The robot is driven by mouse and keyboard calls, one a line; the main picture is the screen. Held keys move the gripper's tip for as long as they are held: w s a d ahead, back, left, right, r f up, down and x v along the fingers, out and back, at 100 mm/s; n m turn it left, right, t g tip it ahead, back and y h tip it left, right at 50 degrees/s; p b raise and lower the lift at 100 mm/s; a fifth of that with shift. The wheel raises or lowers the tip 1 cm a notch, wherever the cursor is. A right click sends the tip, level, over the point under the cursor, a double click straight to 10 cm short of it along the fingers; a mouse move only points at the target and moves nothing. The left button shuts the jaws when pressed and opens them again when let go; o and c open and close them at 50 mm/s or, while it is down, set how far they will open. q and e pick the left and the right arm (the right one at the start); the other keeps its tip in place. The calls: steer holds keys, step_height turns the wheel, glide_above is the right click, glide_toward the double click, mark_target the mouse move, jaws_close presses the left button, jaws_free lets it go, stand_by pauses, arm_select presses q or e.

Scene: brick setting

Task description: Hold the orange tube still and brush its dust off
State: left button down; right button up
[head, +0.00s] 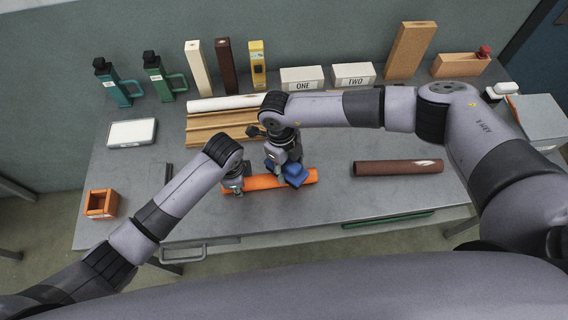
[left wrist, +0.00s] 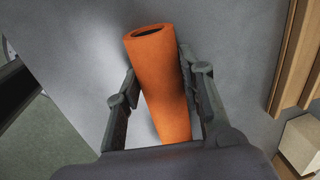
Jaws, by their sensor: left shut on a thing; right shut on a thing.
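The orange tube (head: 258,183) lies on the grey workbench near its front edge. My left gripper (head: 234,187) is at the tube's left end. In the left wrist view, its fingers stand on both sides of the tube (left wrist: 163,85) and are shut on it; the tube's hollow end faces up in that picture. My right gripper (head: 281,166) is shut on a blue block-like tool (head: 294,175) over the right part of the tube. The blue tool overlaps the tube; I cannot tell whether its underside touches it. No dust can be made out on the tube.
Wooden mouldings (head: 215,128) and a white roll (head: 222,104) lie behind the tube. A dark brown tube (head: 398,167) lies to the right, a small orange box (head: 101,203) at the front left. Bottles, blocks and labelled boxes line the back. The bench between tube and brown tube is clear.

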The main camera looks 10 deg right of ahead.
mark_target(314, 172)
steer(key=shift+d+f, duration=0.15)
steer(key=shift+d, duration=3.3)
steer(key=shift+a, duration=4)
steer(key=shift+r, duration=4.1)
arm_select(q)
steer(key=c, duration=1)
jaws_free()
